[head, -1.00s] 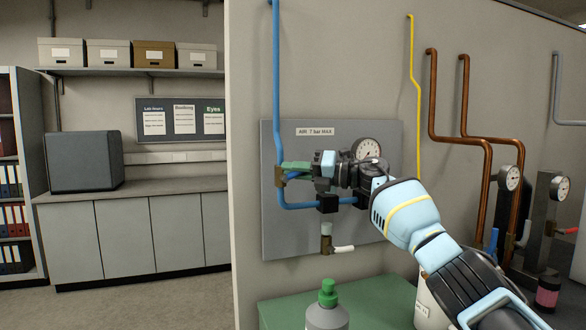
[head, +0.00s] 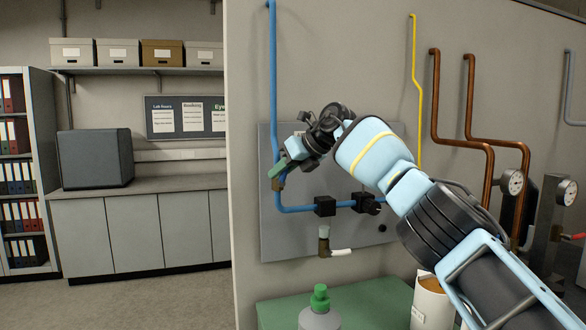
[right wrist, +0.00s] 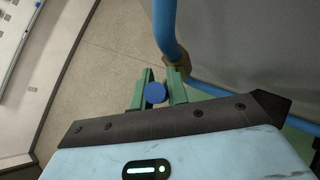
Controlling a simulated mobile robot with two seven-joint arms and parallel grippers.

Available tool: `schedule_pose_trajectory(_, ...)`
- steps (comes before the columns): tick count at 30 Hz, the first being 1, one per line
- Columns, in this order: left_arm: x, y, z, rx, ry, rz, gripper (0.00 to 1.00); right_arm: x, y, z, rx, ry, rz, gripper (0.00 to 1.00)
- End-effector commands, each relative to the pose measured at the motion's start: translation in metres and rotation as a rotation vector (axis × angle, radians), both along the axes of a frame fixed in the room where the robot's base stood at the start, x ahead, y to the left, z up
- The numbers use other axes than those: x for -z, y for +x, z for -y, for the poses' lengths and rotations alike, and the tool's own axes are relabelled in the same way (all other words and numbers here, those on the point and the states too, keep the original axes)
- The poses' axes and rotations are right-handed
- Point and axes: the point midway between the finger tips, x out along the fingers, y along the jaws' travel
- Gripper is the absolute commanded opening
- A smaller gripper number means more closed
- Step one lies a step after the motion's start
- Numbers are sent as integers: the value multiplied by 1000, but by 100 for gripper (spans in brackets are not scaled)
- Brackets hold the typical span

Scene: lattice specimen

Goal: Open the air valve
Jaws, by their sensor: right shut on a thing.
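The air valve has a brass body (head: 279,183) on the blue pipe (head: 274,80), at the left of the grey panel (head: 295,245). The body also shows in the right wrist view (right wrist: 176,74). My right gripper (head: 276,170) is at this valve, its green fingers slanting down to the left. In the right wrist view its fingers (right wrist: 156,93) are shut on the valve handle (right wrist: 155,94), whose round blue end shows between them. The handle's exact angle is hard to tell. My left gripper is not in view.
A small valve with a white lever (head: 341,252) hangs lower on the panel. A green-capped bottle (head: 320,310) and a white container (head: 430,303) stand on the green surface (head: 375,295) below. Copper pipes (head: 436,100) run at right. Floor at left is clear.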

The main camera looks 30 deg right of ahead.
Motion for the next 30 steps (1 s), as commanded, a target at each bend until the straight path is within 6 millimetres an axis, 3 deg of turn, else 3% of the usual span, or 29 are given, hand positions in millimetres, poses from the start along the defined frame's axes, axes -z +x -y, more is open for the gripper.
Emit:
schedule_pose_trajectory(12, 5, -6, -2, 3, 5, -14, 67, 1, 2, -9, 2, -185, -42, 0)
schedule_pose_trajectory(29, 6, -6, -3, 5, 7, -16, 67, 2, 2, -10, 0, -211, -51, 0)
schedule_pose_trajectory(30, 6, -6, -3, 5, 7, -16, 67, 2, 2, -10, 0, -211, -51, 20)
